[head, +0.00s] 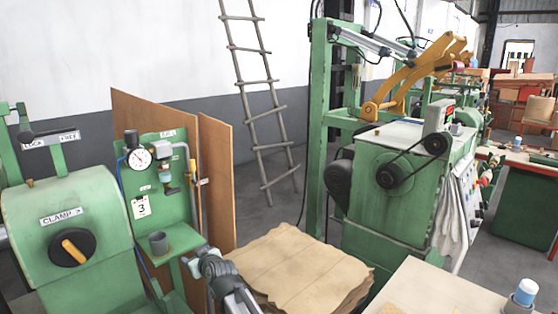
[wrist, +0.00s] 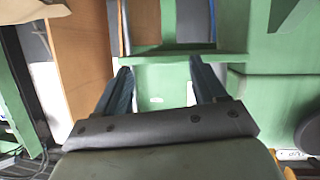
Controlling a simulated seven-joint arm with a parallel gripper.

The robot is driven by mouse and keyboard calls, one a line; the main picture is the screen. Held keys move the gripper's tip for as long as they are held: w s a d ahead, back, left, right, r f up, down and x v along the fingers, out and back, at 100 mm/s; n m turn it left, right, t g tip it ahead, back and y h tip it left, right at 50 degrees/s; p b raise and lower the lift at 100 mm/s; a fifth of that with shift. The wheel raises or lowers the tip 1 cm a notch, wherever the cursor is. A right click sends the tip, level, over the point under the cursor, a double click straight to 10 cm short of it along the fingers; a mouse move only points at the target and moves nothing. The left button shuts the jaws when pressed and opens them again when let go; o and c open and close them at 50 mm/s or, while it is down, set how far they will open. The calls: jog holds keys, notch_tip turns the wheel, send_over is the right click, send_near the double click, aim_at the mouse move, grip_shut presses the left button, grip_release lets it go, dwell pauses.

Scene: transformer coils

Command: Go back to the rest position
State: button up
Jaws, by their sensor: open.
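My gripper (wrist: 160,76) is open in the wrist view, its two dark fingers spread apart with nothing between them. A green ledge and a green panel (wrist: 165,90) show beyond and between the fingertips. In the head view my grey arm comes up from the bottom edge, its end beside the small green shelf (head: 183,240). A grey cup (head: 158,244) stands on that shelf, left of my arm's end. The fingertips cannot be made out clearly in the head view.
A green clamp machine (head: 90,225) with a black-and-yellow knob stands at left. A gauge panel (head: 170,160) rises behind the shelf. Brown sheets (head: 300,262) lie stacked right of my arm. A belt-driven green machine (head: 395,190) and a pale table (head: 440,290) stand farther right.

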jog(key=s+d+f+m+g+h, duration=0.15)
jog(key=s+d+f, duration=0.35)
jog(key=f, duration=0.8)
jog(key=s+d+f+m+g+h, duration=0.1)
jog(key=s+d+f+h, duration=0.35)
jog(key=f, duration=0.85)
jog(key=s+d+f+m+g, duration=0.1)
jog(key=s+d+f+m, duration=0.15)
jog(key=d+f, duration=0.75)
jog(key=s+d+f+m+g+h, duration=0.1)
jog(key=s+d+f+h, duration=0.1)
jog(key=s+d+f, duration=0.45)
jog(key=s+d+f+g+h, duration=0.2)
jog(key=s+d+f, duration=0.2)
jog(key=s+f, duration=0.4)
jog(key=s+d+f+m+g+h, duration=0.1)
jog(key=s+d+f+m+g, duration=0.2)
jog(key=s+d, duration=0.55)
jog(key=s+d+r+g+y, duration=0.1)
jog(key=s+d+r+g, duration=0.1)
jog(key=s+g, duration=0.2)
jog(key=s+d+r+g+y, duration=0.1)
jog(key=s+d+g, duration=0.2)
jog(key=s, duration=0.7)
jog(key=shift+s+r+g+y, duration=0.15)
jog(key=shift+r+g+y, duration=0.2)
jog(key=shift+g, duration=0.3)
